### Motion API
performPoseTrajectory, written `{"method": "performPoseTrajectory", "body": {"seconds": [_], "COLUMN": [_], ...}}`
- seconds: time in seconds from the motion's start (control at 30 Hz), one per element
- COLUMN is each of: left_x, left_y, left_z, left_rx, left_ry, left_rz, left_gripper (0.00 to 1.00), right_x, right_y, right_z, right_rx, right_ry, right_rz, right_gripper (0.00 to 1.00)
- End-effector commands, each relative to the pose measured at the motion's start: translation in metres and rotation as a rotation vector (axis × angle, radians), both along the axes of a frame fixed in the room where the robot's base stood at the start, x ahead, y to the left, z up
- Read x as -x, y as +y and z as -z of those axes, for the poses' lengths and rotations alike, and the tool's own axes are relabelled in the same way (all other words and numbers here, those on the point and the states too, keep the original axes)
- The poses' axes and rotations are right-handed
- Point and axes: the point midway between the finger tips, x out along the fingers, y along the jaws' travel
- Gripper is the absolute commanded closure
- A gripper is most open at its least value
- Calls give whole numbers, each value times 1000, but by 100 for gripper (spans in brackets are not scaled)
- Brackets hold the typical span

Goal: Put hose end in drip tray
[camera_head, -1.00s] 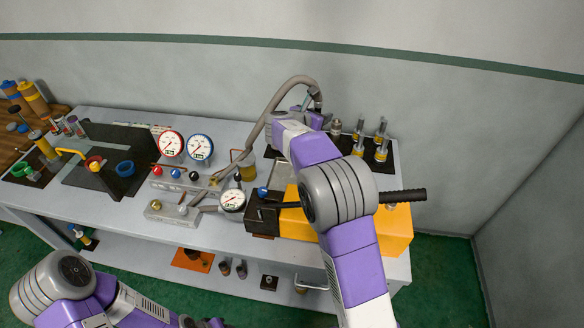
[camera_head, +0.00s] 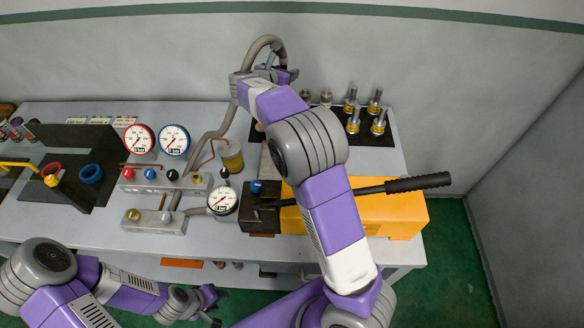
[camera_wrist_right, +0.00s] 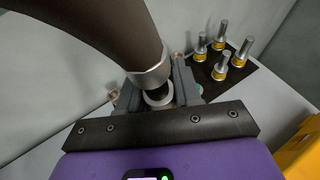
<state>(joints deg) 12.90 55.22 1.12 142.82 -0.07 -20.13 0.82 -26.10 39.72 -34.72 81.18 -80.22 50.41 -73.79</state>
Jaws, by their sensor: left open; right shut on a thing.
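The grey-brown hose (camera_head: 209,136) runs up from the bench and loops over to my right gripper (camera_head: 286,74). In the right wrist view the gripper (camera_wrist_right: 158,92) is shut on the hose end (camera_wrist_right: 150,70), around its metal collar. The end is held up near the back of the bench, left of the black mat with fittings. A drip tray cannot be made out clearly; a grey surface is partly hidden behind my right arm. My left gripper (camera_head: 211,302) is open and empty, low in front of the bench.
A yellow pump unit (camera_head: 405,213) with a black-handled lever (camera_head: 418,182) stands at the bench's right. Fittings stand on the black mat (camera_head: 384,137). Gauges (camera_head: 139,139) and valve blocks (camera_head: 153,221) fill the middle. An amber jar (camera_head: 232,160) stands beside the hose.

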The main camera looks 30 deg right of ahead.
Motion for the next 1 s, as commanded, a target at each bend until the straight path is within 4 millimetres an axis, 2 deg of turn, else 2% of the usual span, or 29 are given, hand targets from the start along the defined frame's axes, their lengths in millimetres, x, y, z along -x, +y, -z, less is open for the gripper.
{"method": "performPoseTrajectory", "body": {"seconds": [0.03,0.17,0.4,0.6,0.8,1.0], "left_x": [-1,-1,-1,-2,-2,-2], "left_y": [0,0,0,0,0,0], "left_z": [16,43,106,149,172,180], "left_rx": [0,0,0,0,0,0], "left_ry": [-1,-2,-2,-2,-2,-2], "left_rz": [0,-1,-1,-1,-1,0], "left_gripper": [57,57,57,57,57,57], "right_x": [0,-1,-1,-1,-1,-2], "right_y": [0,0,0,0,0,0], "right_z": [16,43,106,148,172,183], "right_rx": [1,1,1,1,1,1], "right_ry": [0,0,0,0,-1,0], "right_rz": [-1,-1,-1,-1,-1,-1], "right_gripper": [100,100,100,100,100,100]}}
